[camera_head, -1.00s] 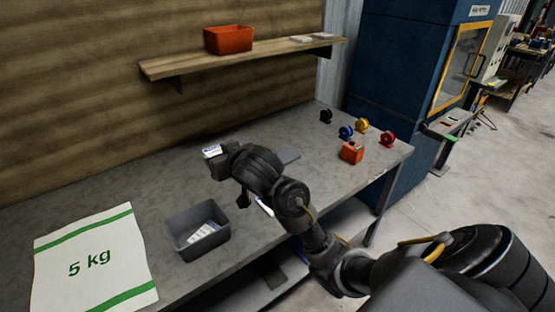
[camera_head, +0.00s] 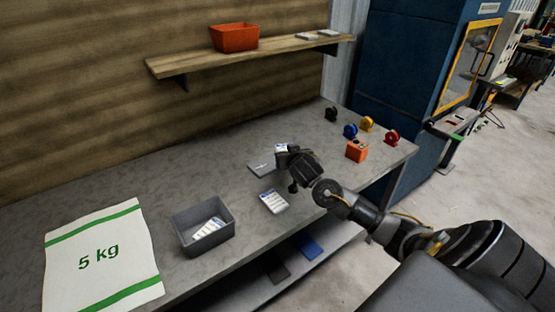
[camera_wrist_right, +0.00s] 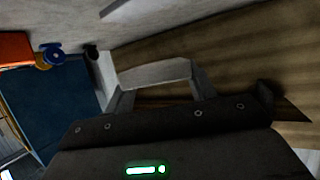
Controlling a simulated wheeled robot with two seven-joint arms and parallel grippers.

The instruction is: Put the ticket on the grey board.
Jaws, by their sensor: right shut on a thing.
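The ticket (camera_head: 281,148), a small white card with a blue mark, is held in my right gripper (camera_head: 283,152). In the right wrist view the pale ticket (camera_wrist_right: 155,74) spans between the two fingers of the gripper (camera_wrist_right: 163,88). The grey board (camera_head: 260,166) lies flat on the bench, partly hidden by the gripper. The ticket is above the board's far right part; I cannot tell the gap between them. My left gripper is not in view.
On the bench (camera_head: 120,190) are a grey bin (camera_head: 185,242) with white cards in it, a printed white card (camera_head: 273,201), a 5 kg sack (camera_head: 100,258), an orange box (camera_head: 357,151) and several coloured rolls. A shelf (camera_head: 190,67) with a red bin (camera_head: 234,37) is above.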

